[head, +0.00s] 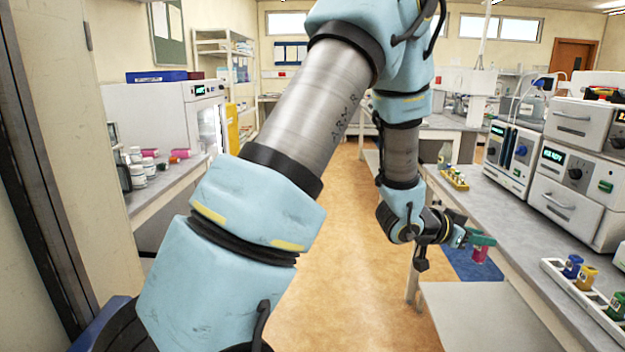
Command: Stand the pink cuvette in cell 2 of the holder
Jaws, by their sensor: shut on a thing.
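My gripper (481,241) is at the right of the head view, shut on the pink cuvette (480,256). The cuvette hangs below the green-teal fingers and looks roughly upright, in the air beside the bench edge. The white holder (549,268) lies on the bench at the lower right, apart from the cuvette. A blue cuvette (572,266), a yellow one (587,279) and a green one (616,306) stand in it. An empty-looking gap shows between the yellow and green ones. Cell numbers are not readable.
The right bench (505,246) is clear between my gripper and the holder. White instruments (570,205) stand behind the holder. A yellow tray (454,181) with small items sits farther back. A low grey shelf (490,315) lies below the bench.

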